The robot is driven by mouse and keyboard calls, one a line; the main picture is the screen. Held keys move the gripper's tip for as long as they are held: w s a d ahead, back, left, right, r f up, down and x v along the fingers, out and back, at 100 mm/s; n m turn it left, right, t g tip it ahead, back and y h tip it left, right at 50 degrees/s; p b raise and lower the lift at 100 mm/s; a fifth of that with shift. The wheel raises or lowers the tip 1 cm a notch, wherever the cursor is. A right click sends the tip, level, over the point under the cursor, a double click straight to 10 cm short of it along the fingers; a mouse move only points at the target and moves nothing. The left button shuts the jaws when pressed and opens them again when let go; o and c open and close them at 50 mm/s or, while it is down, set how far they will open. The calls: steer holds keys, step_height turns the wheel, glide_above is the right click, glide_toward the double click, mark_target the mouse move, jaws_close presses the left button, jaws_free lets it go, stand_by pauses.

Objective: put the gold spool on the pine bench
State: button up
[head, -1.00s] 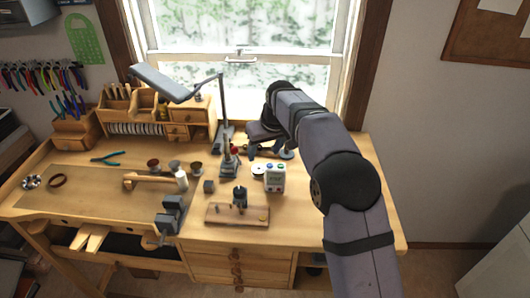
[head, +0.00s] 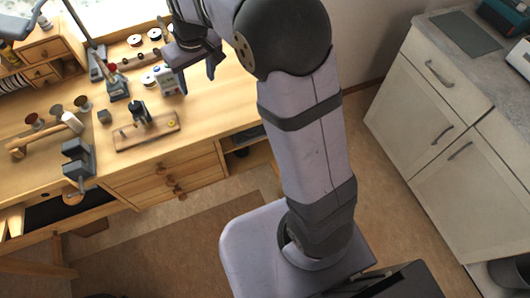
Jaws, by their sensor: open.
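The pine bench (head: 228,98) fills the left of the head view, its top crowded with tools. My gripper (head: 198,70) is open and points down over the back right part of the bench. Nothing shows between its fingers. Several small spool-like rounds stand at the back of the bench, among them a pale one (head: 134,40) and one with a reddish middle (head: 155,34). I cannot tell whether any of them is the gold spool. My gripper and arm hide part of the bench's back right.
A wooden board with a dark tool (head: 141,112) and a vise (head: 78,160) are nearer the front. The bench's right front is clear. A grey-topped cabinet (head: 440,110) stands at the right.

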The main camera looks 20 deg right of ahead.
steer(key=s+d+f+m, duration=0.1)
steer(key=s+d+f, duration=0.1)
steer(key=s, duration=0.6)
steer(key=s+d+f+m+g, duration=0.1)
steer(key=s+d+f, duration=0.2)
steer(key=s, duration=0.5)
steer(key=s+d+f+m+g, duration=0.1)
steer(key=s+d, duration=0.3)
steer(key=s, duration=0.4)
steer(key=shift+s+f+h, duration=0.35)
steer(key=shift+f+h, duration=0.05)
steer(key=shift+f, duration=0.25)
